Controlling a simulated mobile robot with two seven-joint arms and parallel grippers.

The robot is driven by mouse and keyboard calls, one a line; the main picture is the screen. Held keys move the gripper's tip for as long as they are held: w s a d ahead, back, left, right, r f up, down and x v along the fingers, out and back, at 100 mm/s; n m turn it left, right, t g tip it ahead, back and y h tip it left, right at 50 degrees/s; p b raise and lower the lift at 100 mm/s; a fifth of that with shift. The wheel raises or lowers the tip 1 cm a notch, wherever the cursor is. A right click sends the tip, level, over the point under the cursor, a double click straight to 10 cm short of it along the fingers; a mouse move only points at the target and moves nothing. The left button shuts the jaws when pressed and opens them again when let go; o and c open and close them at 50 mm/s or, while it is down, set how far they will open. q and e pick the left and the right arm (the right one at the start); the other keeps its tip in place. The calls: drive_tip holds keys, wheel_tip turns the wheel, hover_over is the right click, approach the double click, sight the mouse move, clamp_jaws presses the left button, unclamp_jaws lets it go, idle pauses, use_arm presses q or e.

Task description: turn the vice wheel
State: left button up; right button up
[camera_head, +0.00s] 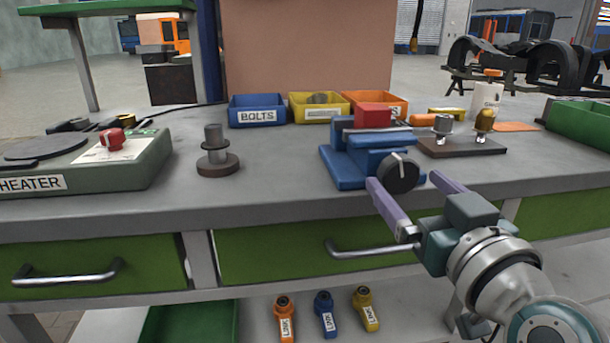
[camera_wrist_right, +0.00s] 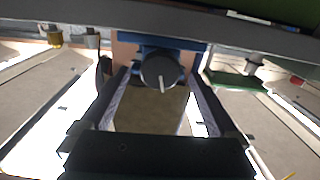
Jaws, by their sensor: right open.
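The blue vice (camera_head: 350,160) stands on the grey workbench near its front edge, with a red block (camera_head: 373,115) at its top. Its dark round wheel (camera_head: 398,174), marked with a white line, faces the front. My right gripper (camera_head: 404,182) is open, with its two purple fingers pointing at the wheel, one on each side in the picture. In the right wrist view the wheel (camera_wrist_right: 160,68) shows between the fingertips, its white line pointing down. I cannot tell whether the fingers touch it. My left gripper is not in view.
Blue, yellow and orange bins (camera_head: 257,110) stand behind the vice. A dark board with metal fittings (camera_head: 460,146) is just right of it. A heater (camera_head: 90,165) and a round-based post (camera_head: 217,158) stand left. Drawer handles (camera_head: 370,248) stick out below the bench edge.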

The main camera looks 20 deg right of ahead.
drive_tip(key=shift+x, duration=1.05)
drive_tip(key=c, duration=1.4)
